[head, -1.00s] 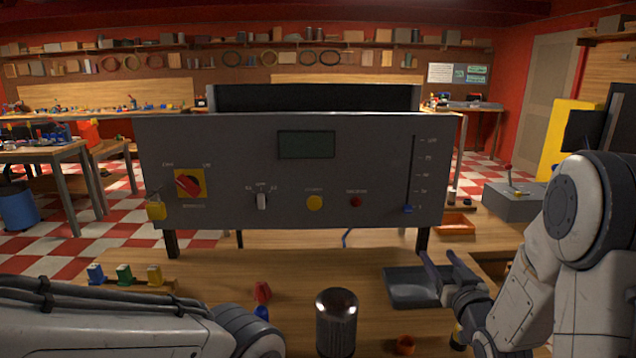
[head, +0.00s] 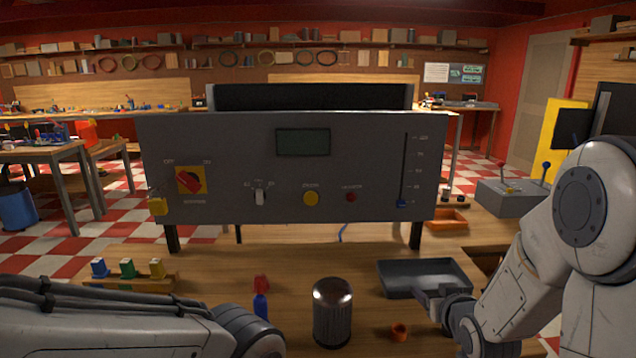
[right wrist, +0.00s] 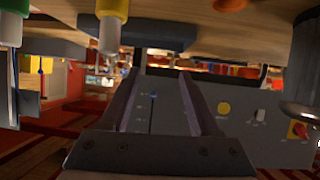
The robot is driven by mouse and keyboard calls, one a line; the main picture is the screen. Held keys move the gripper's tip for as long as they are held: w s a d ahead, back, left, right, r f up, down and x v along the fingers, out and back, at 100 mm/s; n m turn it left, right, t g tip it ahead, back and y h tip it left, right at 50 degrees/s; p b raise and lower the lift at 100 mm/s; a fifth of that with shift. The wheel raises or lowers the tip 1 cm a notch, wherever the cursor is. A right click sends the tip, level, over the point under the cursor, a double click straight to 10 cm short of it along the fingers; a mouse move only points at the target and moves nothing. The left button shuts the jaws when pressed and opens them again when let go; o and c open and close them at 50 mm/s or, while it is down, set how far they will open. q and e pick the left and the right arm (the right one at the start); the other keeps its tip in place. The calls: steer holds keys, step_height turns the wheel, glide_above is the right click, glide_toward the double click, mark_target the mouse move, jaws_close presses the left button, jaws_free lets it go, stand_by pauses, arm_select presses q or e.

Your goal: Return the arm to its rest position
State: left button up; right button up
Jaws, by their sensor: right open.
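My right arm comes in from the right in the head view. Its gripper (head: 432,297) is low at the front edge of the grey tray (head: 425,278), partly covered by my own wrist. In the right wrist view the gripper (right wrist: 158,82) has its two fingers spread, with nothing between them. That view looks upside down toward the grey control panel (right wrist: 240,105). My left arm (head: 110,318) lies across the lower left of the head view; its gripper is out of sight.
A wooden rack (head: 125,282) with coloured pieces is at left.

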steer(key=s+f+g, duration=0.1)
steer(key=s, duration=0.1)
steer(key=s+a+f+g, duration=0.1)
steer(key=s+g, duration=0.1)
steer(key=s+a+f+g, duration=0.1)
steer(key=s+f, duration=0.1)
steer(key=shift+s+a+f+g, duration=0.1)
steer(key=shift+s+a+g, duration=0.05)
steer(key=shift+s+g, duration=0.25)
steer(key=s+a+f+g, duration=0.25)
steer(key=s+g, duration=0.25)
steer(key=s, duration=0.6)
steer(key=s+a+r+n+g+y+p, duration=0.1)
steer(key=s+a+r+n+g+p, duration=0.2)
steer(key=s+a+r, duration=0.9)
steer(key=s+a+n+p, duration=0.1)
steer(key=a+n+p, duration=0.1)
steer(key=n+p, duration=0.1)
steer(key=shift+s+a+r+n, duration=0.3)
steer(key=shift+s+a+n, duration=0.1)
steer(key=shift+n, duration=0.2)
